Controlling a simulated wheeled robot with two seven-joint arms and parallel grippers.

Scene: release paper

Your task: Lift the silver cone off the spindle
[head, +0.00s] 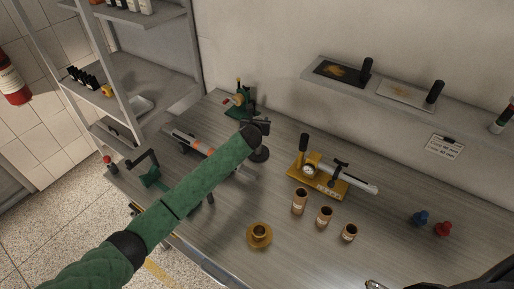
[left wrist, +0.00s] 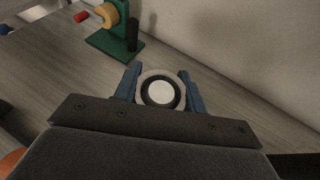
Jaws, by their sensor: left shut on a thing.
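My left gripper (left wrist: 160,88) has its two blue fingers on either side of a round piece in the left wrist view. The piece has a pale grey outer ring, a dark inner ring and a white centre, seen end-on; I take it for the silver cone (left wrist: 160,73). The fingers are shut on it. In the head view my green left arm reaches to the back of the table, and its dark wrist hides the fingers and cone. A dark round base (head: 259,154) shows just below the wrist, probably the spindle's. Whether the cone still touches the spindle is hidden. My right gripper is not seen.
A green stand (head: 240,105) with a yellow roll is close behind the gripper. A brass-coloured device (head: 318,178) stands to the right, with several brown cups (head: 325,215) in front. A wall shelf (head: 400,95) runs along the back right.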

